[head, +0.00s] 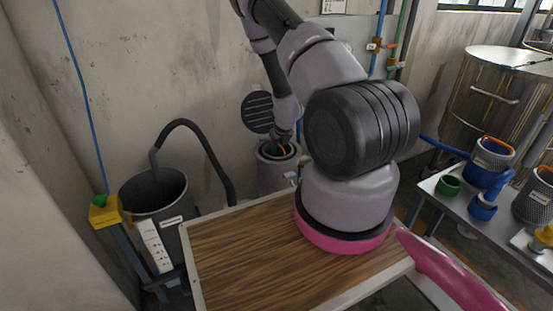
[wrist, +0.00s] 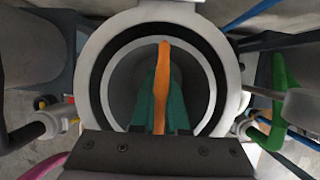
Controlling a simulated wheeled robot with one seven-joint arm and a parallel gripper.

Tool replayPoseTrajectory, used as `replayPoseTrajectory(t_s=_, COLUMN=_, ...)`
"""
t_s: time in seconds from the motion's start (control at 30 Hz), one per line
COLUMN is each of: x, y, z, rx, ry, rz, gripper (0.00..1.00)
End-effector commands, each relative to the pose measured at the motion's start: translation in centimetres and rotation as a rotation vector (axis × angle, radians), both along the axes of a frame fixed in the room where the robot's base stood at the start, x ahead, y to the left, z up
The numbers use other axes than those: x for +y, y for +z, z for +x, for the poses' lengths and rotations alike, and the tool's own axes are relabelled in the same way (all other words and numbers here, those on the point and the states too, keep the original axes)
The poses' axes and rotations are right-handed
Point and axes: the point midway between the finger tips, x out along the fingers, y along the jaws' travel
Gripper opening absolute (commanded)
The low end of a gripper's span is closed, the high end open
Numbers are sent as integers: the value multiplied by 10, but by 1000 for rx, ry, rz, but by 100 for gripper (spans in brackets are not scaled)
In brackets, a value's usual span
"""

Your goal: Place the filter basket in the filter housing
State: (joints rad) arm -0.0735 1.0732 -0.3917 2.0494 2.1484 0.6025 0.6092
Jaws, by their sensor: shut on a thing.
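The filter housing (head: 279,180) is a pale upright cylinder by the wall, behind the wooden tabletop. Its round dark lid (head: 258,112) stands open against the wall. My gripper (wrist: 160,95) has teal fingers shut on the orange handle of the filter basket (wrist: 163,62). In the wrist view the handle crosses the middle of the housing's white rim (wrist: 92,75) and black inner ring. The basket appears within the housing mouth, roughly centred; its depth and seating cannot be told. In the head view my gripper (head: 279,148) is at the housing's mouth, and the basket body is hidden.
A wooden tabletop (head: 235,250) lies in front. A grey bin (head: 155,195) with a dark hose stands left, beside a yellow box with a green button (head: 104,208). The right bench (head: 455,205) holds mesh baskets (head: 492,153) and blue and green parts. A steel tank (head: 480,100) stands behind.

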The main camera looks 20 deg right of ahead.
Motion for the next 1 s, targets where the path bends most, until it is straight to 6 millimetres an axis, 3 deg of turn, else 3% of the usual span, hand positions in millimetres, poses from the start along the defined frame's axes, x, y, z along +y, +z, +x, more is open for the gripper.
replayPoseTrajectory(t_s=0.37, x=0, y=-41, z=0, rx=1, ry=0, rz=1, gripper=0)
replayPoseTrajectory(t_s=0.7, x=0, y=-44, z=0, rx=-1, ry=0, rz=0, gripper=0)
replayPoseTrajectory(t_s=0.73, x=0, y=-44, z=0, rx=0, ry=0, rz=0, gripper=20)
replayPoseTrajectory(t_s=0.8, x=0, y=-44, z=0, rx=0, ry=0, rz=0, gripper=42)
replayPoseTrajectory(t_s=1.0, x=0, y=-44, z=0, rx=0, ry=0, rz=0, gripper=42)
